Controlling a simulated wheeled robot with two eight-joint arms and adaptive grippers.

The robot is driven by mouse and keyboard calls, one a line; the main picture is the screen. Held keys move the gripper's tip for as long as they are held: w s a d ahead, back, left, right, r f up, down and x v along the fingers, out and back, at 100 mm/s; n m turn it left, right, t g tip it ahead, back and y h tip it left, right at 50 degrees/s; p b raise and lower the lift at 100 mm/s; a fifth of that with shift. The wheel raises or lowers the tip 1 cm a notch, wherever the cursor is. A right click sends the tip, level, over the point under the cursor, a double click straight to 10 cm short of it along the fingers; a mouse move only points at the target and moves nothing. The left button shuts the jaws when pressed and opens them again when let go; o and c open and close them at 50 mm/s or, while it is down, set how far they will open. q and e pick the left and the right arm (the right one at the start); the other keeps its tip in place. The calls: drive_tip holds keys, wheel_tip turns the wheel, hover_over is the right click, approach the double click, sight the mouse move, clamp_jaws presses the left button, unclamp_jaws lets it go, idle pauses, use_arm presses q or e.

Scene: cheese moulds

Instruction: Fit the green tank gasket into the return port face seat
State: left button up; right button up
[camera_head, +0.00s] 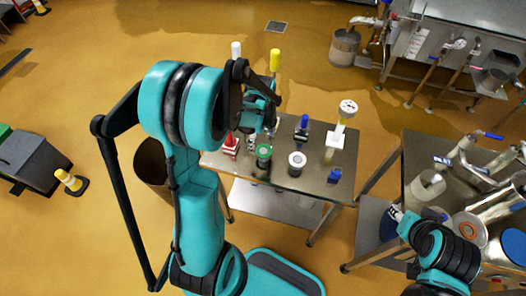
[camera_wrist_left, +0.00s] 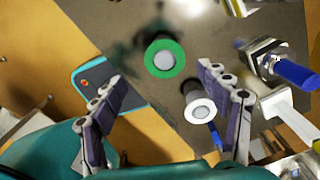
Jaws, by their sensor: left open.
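A green ring (camera_head: 263,151), which looks like the green tank gasket, lies around the top of a round post on the small steel table. In the left wrist view the green ring (camera_wrist_left: 164,58) encircles a pale grey centre. My left gripper (camera_head: 257,122) is above the table, near the green ring. In the left wrist view its two fingers (camera_wrist_left: 162,78) are spread apart with nothing between them touching. A white-ringed round post (camera_head: 297,159) stands beside the green one; it also shows near the right finger (camera_wrist_left: 199,108). I cannot tell which part is the return port face seat.
The small steel table (camera_head: 318,185) also carries a blue-handled valve (camera_head: 303,127), a red fitting (camera_head: 231,145), a gauge (camera_head: 347,108) and a blue block (camera_head: 334,175). My right arm (camera_head: 440,250) is at a second table with pipes and cylinders (camera_head: 428,187). Its gripper is unclear.

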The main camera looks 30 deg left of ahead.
sight(263, 149)
use_arm(q)
drive_tip(key=f, duration=0.1)
drive_tip(key=f+b, duration=0.1)
drive_tip(key=f, duration=0.3)
drive_tip(key=shift+w+b, duration=0.4)
drive_tip(key=shift+f+b, duration=0.25)
drive_tip(key=shift+b, duration=0.1)
drive_tip(key=c, duration=0.9)
drive_tip(key=shift+r, duration=0.1)
